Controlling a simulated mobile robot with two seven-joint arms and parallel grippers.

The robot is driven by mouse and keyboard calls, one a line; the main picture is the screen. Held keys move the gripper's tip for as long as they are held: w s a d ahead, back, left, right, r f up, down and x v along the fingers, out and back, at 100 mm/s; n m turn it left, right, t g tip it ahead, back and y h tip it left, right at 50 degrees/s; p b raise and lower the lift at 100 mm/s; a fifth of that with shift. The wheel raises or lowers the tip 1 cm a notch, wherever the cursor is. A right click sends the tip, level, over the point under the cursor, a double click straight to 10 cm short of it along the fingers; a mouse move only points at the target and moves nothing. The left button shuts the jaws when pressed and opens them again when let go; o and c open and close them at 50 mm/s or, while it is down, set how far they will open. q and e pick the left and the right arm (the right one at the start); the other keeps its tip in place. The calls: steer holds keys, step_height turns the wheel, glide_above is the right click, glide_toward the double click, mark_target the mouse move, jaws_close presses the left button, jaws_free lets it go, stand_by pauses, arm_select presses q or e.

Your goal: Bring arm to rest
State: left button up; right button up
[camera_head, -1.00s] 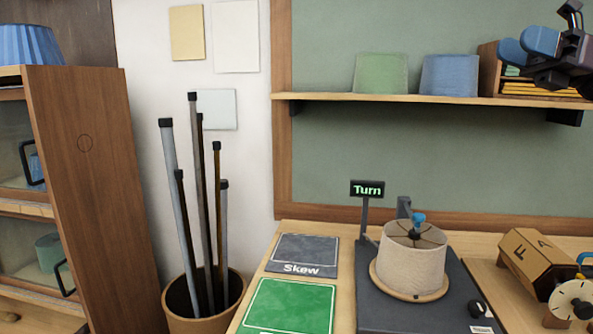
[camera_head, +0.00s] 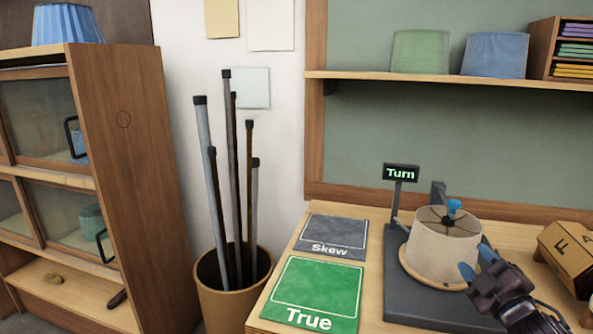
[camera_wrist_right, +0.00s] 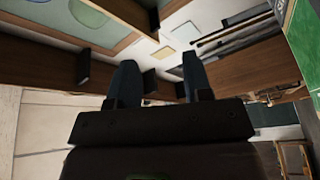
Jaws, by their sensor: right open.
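My right gripper (camera_head: 478,264) shows in the head view at the lower right, dark with blue fingertips. Its fingers are apart and empty, in front of the right side of a beige lampshade (camera_head: 436,248). I cannot tell whether it touches the shade. The shade stands on a round wooden disc (camera_head: 408,272) on a dark base, with a blue knob (camera_head: 454,206) on top. In the right wrist view the two fingers (camera_wrist_right: 160,85) are spread with nothing between them. My left gripper is not in view.
A sign reading "Turn" (camera_head: 401,173) stands behind the lamp. A grey "Skew" mat (camera_head: 331,236) and a green "True" mat (camera_head: 316,290) lie left of it. A wooden box (camera_head: 572,255) stands right. A bin of rods (camera_head: 232,290) and a cabinet (camera_head: 135,180) stand further left.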

steer(key=s+a+f+m+g+h, duration=0.1)
steer(key=s+f+m+g+h, duration=0.4)
steer(key=s+f, duration=0.55)
steer(key=s+a+f+m+g+y, duration=0.1)
steer(key=s+a+f+m+g, duration=0.2)
steer(key=s, duration=0.5)
steer(key=s+a+f+m+g, duration=0.2)
steer(key=s+f+g, duration=0.3)
steer(key=s, duration=0.3)
steer(key=s+a+f+m+g+y, duration=0.1)
steer(key=s+a+f+m+g, duration=0.15)
steer(key=s, duration=0.55)
arm_select(q)
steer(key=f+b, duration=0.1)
steer(key=b, duration=0.1)
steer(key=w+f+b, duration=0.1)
steer(key=b, duration=0.1)
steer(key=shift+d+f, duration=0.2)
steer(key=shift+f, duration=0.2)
arm_select(e)
steer(key=w+f+t, duration=0.3)
steer(key=f, duration=0.4)
steer(key=w+f+t+y, duration=0.1)
steer(key=w+f+t, duration=0.3)
steer(key=f, duration=0.3)
steer(key=shift+w+f, duration=0.2)
steer(key=shift+f, duration=0.1)
steer(key=shift+n, duration=0.25)
